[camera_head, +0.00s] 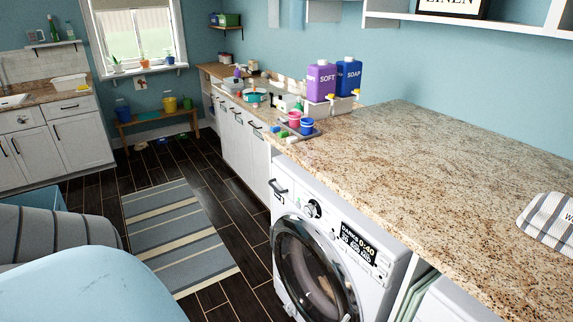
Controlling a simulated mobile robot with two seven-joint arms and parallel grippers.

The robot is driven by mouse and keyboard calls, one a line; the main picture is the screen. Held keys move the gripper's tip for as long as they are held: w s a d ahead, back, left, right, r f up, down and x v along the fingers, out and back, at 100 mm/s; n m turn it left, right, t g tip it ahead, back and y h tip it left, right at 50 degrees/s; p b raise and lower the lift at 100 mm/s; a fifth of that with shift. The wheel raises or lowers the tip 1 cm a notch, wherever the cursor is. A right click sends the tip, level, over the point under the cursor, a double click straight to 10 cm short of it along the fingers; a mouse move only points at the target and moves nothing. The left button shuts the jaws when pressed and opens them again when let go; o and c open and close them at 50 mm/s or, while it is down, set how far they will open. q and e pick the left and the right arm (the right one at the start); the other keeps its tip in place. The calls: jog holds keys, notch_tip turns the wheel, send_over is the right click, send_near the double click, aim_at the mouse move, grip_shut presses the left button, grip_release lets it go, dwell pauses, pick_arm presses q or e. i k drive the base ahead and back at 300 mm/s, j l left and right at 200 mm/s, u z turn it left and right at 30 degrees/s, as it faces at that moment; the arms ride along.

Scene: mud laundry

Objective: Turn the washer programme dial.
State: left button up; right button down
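The white washer (382,240) stands under the granite counter at lower centre, its front turned toward the left. Its programme dial (313,209) is a small round knob with a dark centre on the upper front panel. The dial sits between a dark drawer handle (277,189) and a black display (358,243) that shows 0:40. The round dark door (305,275) below looks shut, and its lower part is cut off by the picture edge. Which way the dial points is too small to tell. Neither of my grippers is in view.
The granite counter (430,170) overhangs the washer. A folded striped towel (550,218) lies at right. A striped rug (175,235) covers the floor at left; dark floor beside the washer is clear.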

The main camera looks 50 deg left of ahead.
aim_at(313, 210)
jog(key=u, duration=1.4)
jog(key=i+j+z, duration=0.1)
jog(key=z, duration=0.35)
jog(key=i+j+z, duration=0.1)
jog(key=z, duration=0.35)
jog(key=j+z, duration=0.25)
jog(key=z, duration=0.2)
jog(key=j+z, duration=0.3)
jog(key=j, duration=0.2)
jog(key=j+z, duration=0.25)
jog(key=j, duration=0.3)
jog(key=j+z, duration=0.3)
jog(key=j, duration=0.8)
jog(key=k+j, duration=0.1)
jog(key=j, duration=0.95)
jog(key=k+j, duration=0.15)
jog(key=j, duration=0.85)
jog(key=k+j+z, duration=0.1)
jog(key=j, duration=0.4)
jog(key=k, duration=0.05)
